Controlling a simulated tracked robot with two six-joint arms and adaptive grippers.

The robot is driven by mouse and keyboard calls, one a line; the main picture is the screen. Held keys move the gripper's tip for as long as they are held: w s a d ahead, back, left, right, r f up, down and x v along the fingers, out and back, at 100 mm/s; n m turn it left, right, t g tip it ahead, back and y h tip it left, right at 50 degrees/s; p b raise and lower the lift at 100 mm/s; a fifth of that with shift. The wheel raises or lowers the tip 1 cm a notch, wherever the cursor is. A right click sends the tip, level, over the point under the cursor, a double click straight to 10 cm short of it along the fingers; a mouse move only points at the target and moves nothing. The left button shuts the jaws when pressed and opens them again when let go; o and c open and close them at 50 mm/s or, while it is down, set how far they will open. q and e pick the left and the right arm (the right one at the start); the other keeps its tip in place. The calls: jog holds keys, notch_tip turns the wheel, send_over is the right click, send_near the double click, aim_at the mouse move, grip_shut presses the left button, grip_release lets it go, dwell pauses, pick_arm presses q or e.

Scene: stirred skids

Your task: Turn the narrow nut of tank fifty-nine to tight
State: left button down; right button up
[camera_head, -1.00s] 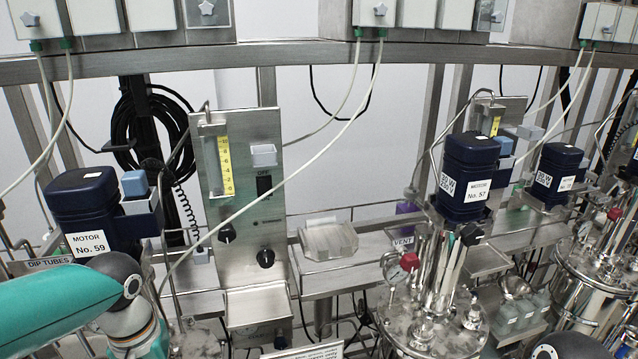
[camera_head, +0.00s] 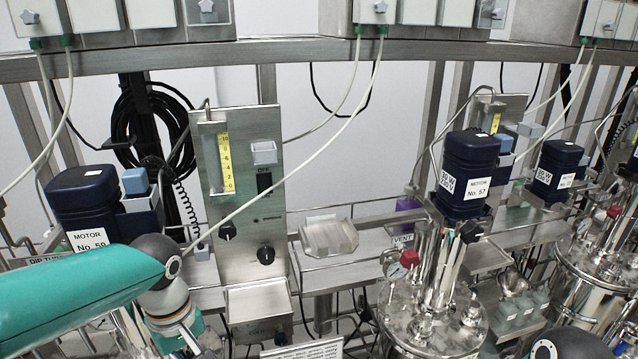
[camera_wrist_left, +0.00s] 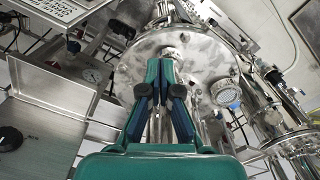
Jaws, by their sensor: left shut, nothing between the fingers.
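The dark blue motor labelled No. 59 (camera_head: 85,200) stands at the left in the head view, partly covered by my left arm. Below it, my arm hides most of tank fifty-nine. In the left wrist view a round steel tank lid (camera_wrist_left: 205,50) with fittings lies beyond my left gripper (camera_wrist_left: 160,72). The gripper's fingers are shut and empty, pointing at the lid. A small round metal fitting (camera_wrist_left: 172,53) shows just past the fingertips. I cannot tell whether it is the narrow nut or whether the fingers touch it. My right gripper is not in view.
A steel control panel (camera_head: 238,190) with knobs stands right of motor 59. The motor labelled No. 57 (camera_head: 468,175) rises above another tank (camera_head: 430,325) at centre right. Thin hoses hang across the head view.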

pick_arm(q)
notch_tip(320, 180, down, 6)
jog(key=b, duration=0.4)
jog(key=shift+s+f+b, duration=0.15)
jog(key=shift+f+b, duration=0.1)
jog(key=shift+b, duration=0.25)
jog(key=shift+w+f, duration=0.1)
jog(key=shift+w, duration=0.1)
jog(key=shift+a, duration=0.1)
jog(key=shift+s+a, duration=0.25)
jog(key=shift+s, duration=0.15)
jog(key=shift+s+a+b, duration=0.35)
jog(key=shift+s, duration=0.05)
jog(key=shift+s+a, duration=0.2)
jog(key=shift+a, duration=0.3)
jog(key=shift+s+d, duration=0.15)
jog(key=shift+s, duration=0.25)
dwell(0.3)
